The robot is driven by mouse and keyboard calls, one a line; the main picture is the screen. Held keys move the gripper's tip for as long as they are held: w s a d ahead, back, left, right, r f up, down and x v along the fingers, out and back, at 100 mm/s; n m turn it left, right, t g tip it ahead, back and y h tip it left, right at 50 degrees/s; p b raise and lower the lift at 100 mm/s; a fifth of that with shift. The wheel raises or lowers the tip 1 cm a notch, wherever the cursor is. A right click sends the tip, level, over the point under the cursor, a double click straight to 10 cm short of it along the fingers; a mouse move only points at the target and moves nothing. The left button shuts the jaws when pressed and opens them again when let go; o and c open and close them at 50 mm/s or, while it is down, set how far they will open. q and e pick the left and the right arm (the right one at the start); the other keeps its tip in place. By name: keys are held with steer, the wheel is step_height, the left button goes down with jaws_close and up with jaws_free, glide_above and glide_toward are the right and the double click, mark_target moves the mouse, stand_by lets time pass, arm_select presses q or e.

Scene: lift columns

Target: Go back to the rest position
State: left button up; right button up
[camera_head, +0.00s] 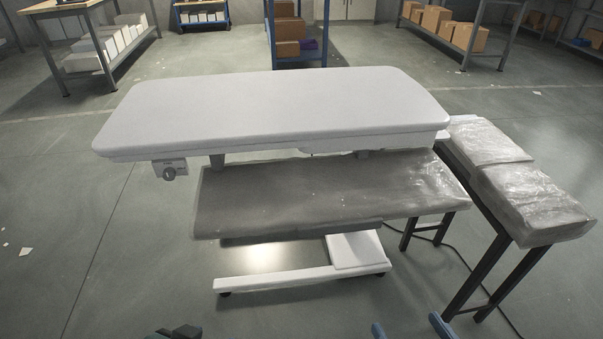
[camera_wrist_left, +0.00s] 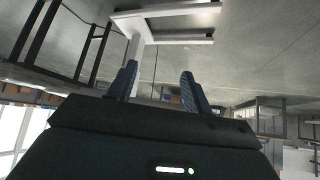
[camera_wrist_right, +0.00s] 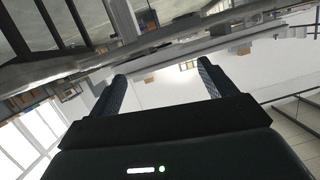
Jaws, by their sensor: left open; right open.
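My right gripper (camera_head: 410,328) shows at the bottom edge of the head view as two blue fingertips held apart. It is open and empty, and both fingers also show in the right wrist view (camera_wrist_right: 162,82). My left gripper (camera_head: 175,332) is only a small dark piece at the bottom edge of the head view, left of centre. In the left wrist view the left gripper's fingers (camera_wrist_left: 158,82) are apart with nothing between them. Both grippers are on the near side of the white lift table (camera_head: 270,108), apart from it.
A grey padded shelf (camera_head: 320,195) lies under the white tabletop, above a white wheeled base (camera_head: 300,280). A plastic-wrapped bench (camera_head: 530,195) on dark legs stands at the right, with a cable on the floor. Shelves with boxes (camera_head: 450,28) stand behind. The floor at left is mostly clear.

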arm_select(q)
steer(key=w+d+r+t+h+p, duration=0.1)
steer(key=w+d+r+t+p, duration=0.1)
steer(key=r+p, duration=0.7)
steer(key=shift+d+r+m+t+h+p, duration=0.3)
steer(key=shift+d+p, duration=0.55)
steer(key=shift+p, duration=3.35)
arm_select(e)
steer(key=shift+w+a+r+n+g+h, duration=0.15)
steer(key=shift+r+n+g+h, duration=0.1)
steer(key=shift+r+g, duration=0.65)
steer(key=shift+w+a+r+n+g+h, duration=0.15)
steer(key=shift+r+g+h, duration=0.1)
steer(key=shift+r+g, duration=0.6)
